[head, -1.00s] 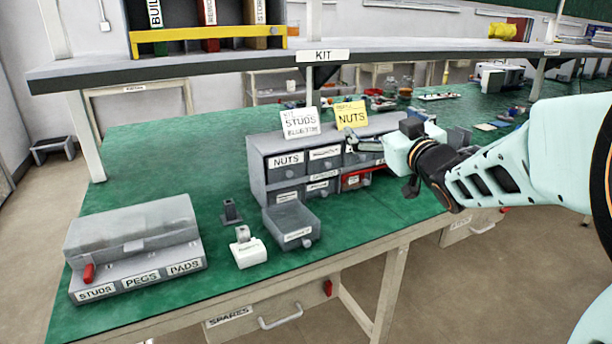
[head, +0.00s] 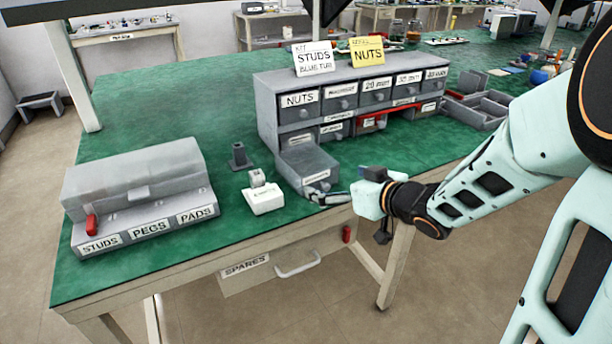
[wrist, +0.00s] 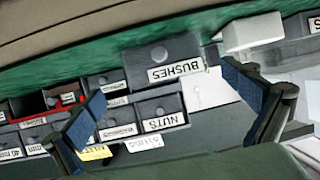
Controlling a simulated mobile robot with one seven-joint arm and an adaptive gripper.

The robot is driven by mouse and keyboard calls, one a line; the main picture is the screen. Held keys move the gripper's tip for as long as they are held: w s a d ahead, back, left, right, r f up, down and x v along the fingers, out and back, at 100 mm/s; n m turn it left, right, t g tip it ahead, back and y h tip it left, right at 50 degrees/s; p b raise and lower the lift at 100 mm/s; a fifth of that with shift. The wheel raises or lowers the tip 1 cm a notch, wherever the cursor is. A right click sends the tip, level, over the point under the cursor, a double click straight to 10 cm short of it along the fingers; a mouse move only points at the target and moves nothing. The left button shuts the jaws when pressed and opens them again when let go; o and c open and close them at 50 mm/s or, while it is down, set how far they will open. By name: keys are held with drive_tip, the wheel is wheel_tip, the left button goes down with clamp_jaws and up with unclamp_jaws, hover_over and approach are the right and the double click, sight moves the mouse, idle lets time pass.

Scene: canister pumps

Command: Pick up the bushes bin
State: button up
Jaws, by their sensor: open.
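The bushes bin (head: 306,163) is a grey bin that sits low in front of the left part of the grey drawer cabinet (head: 268,115), above the green bench top. In the wrist view, which is upside down, its label reads BUSHES on the bin (wrist: 150,58). My gripper (head: 328,192) is at the bin's front right corner in the head view. In the wrist view my gripper (wrist: 172,105) has its two blue-padded fingers wide apart, with the bin ahead between them. Nothing is held. Whether a finger touches the bin is unclear.
A white labelled block (head: 264,199) stands close left of the bin, with a small dark grey stand (head: 239,156) behind it. A lidded grey box (head: 138,186) marked STUDS, PEGS, PADS is at the left. A divided grey tray (head: 478,108) lies right of the cabinet.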

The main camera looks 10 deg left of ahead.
sight(322, 177)
drive_tip(key=b+x, duration=0.3)
drive_tip(key=x, duration=0.3)
drive_tip(key=shift+s+a, duration=0.15)
drive_tip(key=shift+a, duration=0.1)
drive_tip(key=shift+c, duration=0.6)
drive_tip(key=c, duration=1.1)
drive_tip(key=shift+r, duration=0.1)
